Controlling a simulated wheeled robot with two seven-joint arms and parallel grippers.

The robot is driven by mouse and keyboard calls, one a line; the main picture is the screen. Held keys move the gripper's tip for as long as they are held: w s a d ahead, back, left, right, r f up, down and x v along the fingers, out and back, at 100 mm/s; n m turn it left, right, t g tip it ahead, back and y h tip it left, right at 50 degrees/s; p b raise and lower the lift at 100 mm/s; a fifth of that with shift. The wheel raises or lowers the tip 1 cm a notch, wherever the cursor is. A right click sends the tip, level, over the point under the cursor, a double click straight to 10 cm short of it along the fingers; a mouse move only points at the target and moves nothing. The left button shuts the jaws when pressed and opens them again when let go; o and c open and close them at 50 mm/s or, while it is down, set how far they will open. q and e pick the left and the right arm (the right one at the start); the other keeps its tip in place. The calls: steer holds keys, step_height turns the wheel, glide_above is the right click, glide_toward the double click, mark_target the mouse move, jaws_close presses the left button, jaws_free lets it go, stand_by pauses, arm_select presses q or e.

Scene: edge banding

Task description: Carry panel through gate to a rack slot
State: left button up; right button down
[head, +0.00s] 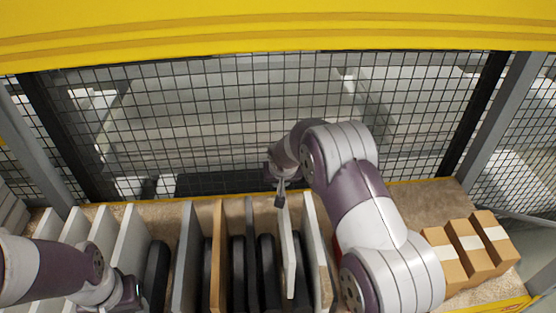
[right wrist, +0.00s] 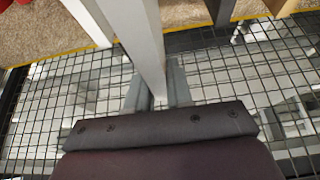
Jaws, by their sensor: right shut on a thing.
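My right gripper (head: 280,193) reaches over the rack from the far side, near the mesh. It is shut on the upper end of a thin pale panel (head: 288,255). In the right wrist view the fingers (right wrist: 152,92) clamp the grey-white panel (right wrist: 141,38) from both sides. The rack (head: 240,245) holds upright white, grey and wood-coloured boards with black dividers between. My left gripper (head: 130,295) is low at the left, its fingers unclear.
A wire mesh fence (head: 230,115) stands behind the rack, under a yellow beam (head: 280,25). Grey posts (head: 492,120) flank it. Several cardboard boxes (head: 470,245) with pale tape sit at the right on a brown surface (head: 430,195). Some bare surface lies behind them.

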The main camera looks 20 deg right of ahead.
steer(key=f+b, duration=0.2)
steer(key=f, duration=0.1)
steer(key=s+f+b, duration=0.1)
steer(key=f+b, duration=0.2)
steer(key=a+f+b, duration=0.1)
steer(key=f+b, duration=0.1)
steer(key=f, duration=0.1)
steer(key=shift+s+f, duration=0.15)
steer(key=shift+s, duration=0.05)
steer(key=f+b, duration=0.2)
steer(key=f, duration=0.1)
steer(key=shift+w+d+b, duration=0.15)
steer(key=shift+w+b, duration=0.05)
steer(key=shift+b, duration=0.2)
steer(key=shift+f+b, duration=0.3)
steer(key=shift+b, duration=0.05)
arm_select(q)
step_height(320, 180, down, 10)
steer(key=s, duration=0.1)
steer(key=shift+s+a, duration=0.2)
steer(key=shift+a, duration=0.2)
arm_select(e)
steer(key=shift+s+r, duration=0.1)
steer(key=shift+s, duration=0.05)
